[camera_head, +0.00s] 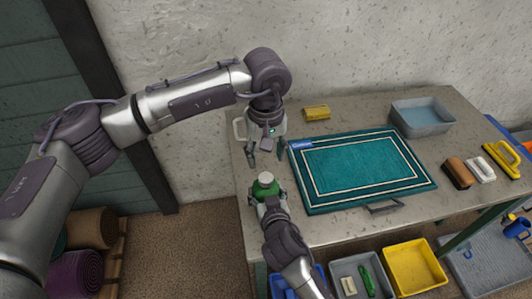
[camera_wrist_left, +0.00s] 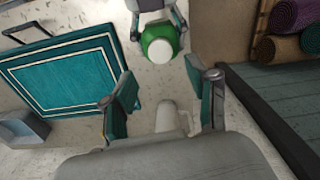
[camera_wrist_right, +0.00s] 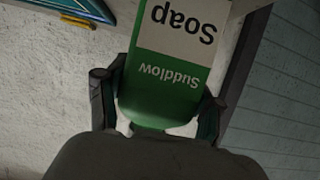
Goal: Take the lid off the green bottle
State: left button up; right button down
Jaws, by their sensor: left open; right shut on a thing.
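The green bottle (camera_head: 264,190) stands near the table's left front edge, with its white lid (camera_head: 265,178) on top. My right gripper (camera_head: 269,204) is shut on the bottle from the front. In the right wrist view the bottle (camera_wrist_right: 160,100) shows a label reading "Soap" and "Suddlow" between the fingers. My left gripper (camera_head: 266,156) is open and empty, pointing down above and behind the bottle. In the left wrist view the lid (camera_wrist_left: 160,50) is seen from above, beyond the open fingers and apart from them.
A teal rug (camera_head: 365,168) with white border lines lies right of the bottle. A white handled object (camera_head: 239,129) stands behind my left gripper. A yellow sponge (camera_head: 317,113), a grey basin (camera_head: 421,117) and brushes (camera_head: 458,172) are farther off. Bins (camera_head: 412,268) sit below the table.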

aim_at(266, 178)
pick_arm(q)
jog(key=m, duration=0.4)
jog(key=shift+m, duration=0.3)
jog(key=m, duration=0.5)
jog(key=shift+f+m, duration=0.15)
jog(key=shift+m, duration=0.15)
jog(key=shift+f, duration=3.9)
